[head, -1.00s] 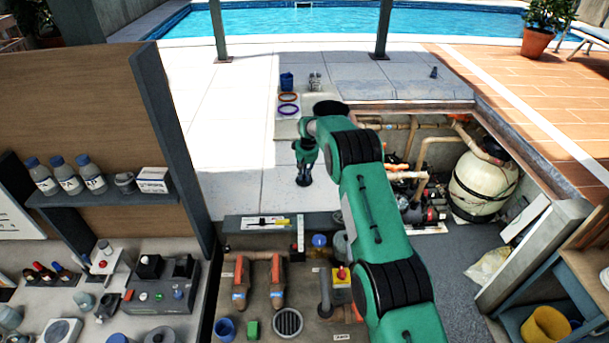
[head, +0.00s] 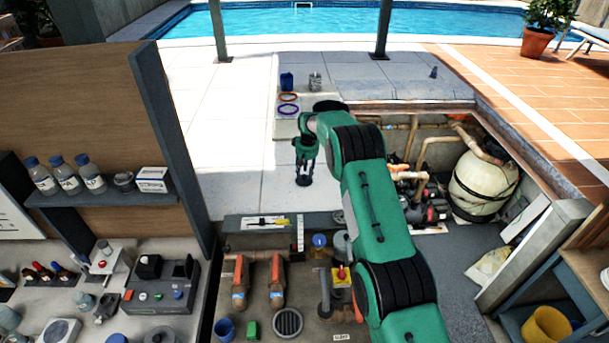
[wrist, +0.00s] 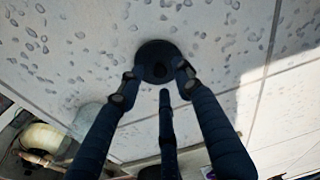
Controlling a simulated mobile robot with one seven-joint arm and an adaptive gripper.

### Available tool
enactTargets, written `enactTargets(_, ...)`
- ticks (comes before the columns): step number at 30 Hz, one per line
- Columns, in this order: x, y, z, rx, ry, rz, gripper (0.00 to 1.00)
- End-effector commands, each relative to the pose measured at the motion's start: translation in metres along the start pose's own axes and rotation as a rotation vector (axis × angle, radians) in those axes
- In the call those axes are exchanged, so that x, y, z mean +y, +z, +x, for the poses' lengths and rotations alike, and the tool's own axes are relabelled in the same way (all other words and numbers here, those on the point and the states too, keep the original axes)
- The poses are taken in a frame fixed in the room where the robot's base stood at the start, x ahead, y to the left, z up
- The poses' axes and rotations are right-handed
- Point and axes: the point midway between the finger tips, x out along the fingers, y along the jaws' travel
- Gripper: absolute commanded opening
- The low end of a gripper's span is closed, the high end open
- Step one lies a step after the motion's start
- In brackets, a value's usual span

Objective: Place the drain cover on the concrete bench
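A dark round disc, which looks like the drain cover (wrist: 158,48), sits at the fingertips in the wrist view, above pale paving. In the head view the dark disc (head: 304,182) shows at the lower end of my gripper (head: 304,174). In the wrist view my gripper (wrist: 157,82) has its dark fingers around the disc's near side and appears closed on it; the exact contact is hard to see. A grey surface, perhaps the concrete bench (head: 258,325), lies at the bottom centre with orange-handled fittings. A round slotted grate (head: 288,322) is on it.
A pale slab (head: 287,130) beyond my gripper carries coloured rings (head: 288,109), a blue cup (head: 287,81) and a metal container (head: 315,82). The equipment pit with pipes and a cream tank (head: 482,187) is at right. A wooden partition (head: 85,110) stands left. Paving left of my gripper is clear.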

Motion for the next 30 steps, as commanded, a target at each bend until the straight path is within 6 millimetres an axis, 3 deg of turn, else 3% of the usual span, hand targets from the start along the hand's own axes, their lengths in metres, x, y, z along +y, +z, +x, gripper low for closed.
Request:
enactTargets(18,0.000,-0.001,-0.083,0.003,0.001,0.000,0.35)
enactTargets(30,0.000,-0.001,-0.101,0.001,0.000,0.000,0.35)
